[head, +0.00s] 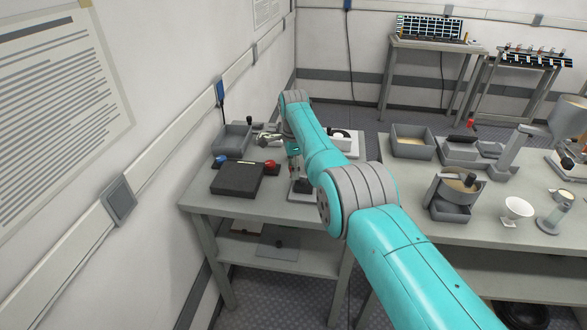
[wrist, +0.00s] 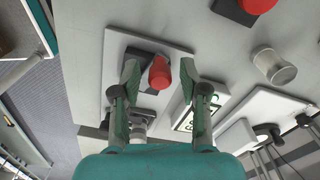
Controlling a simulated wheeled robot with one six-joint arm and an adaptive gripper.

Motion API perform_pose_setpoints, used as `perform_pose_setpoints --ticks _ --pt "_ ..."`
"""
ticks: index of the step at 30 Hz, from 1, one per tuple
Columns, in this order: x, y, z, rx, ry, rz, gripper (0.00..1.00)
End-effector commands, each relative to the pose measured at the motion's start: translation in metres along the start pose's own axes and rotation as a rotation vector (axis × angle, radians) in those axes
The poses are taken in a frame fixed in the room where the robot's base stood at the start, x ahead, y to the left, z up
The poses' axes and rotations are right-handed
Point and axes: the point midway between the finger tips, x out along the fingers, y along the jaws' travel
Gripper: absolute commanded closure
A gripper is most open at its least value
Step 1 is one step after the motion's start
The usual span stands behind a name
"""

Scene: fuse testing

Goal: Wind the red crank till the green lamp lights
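In the wrist view the red crank handle (wrist: 159,74) stands over a dark block on a pale square plate (wrist: 117,60). My gripper (wrist: 159,72) is open, with one fingertip on each side of the red handle. A gap shows on the right; on the left the fingertip is close, and I cannot tell if it touches. I cannot make out a lit green lamp in either view.
A red button (head: 271,165) and a blue one (head: 220,158) sit by a black box (head: 237,179). A grey bin (head: 232,139) stands behind.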

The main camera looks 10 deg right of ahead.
Motion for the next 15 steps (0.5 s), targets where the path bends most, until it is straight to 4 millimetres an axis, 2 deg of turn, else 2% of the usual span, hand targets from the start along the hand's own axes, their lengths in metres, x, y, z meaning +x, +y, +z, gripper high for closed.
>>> perform_pose_setpoints --ticks 10,15 --pt "-0.003 0.0 0.0 0.0 0.0 -0.001 0.53" --pt "-0.021 -0.001 0.0 0.0 0.0 -0.004 0.53"
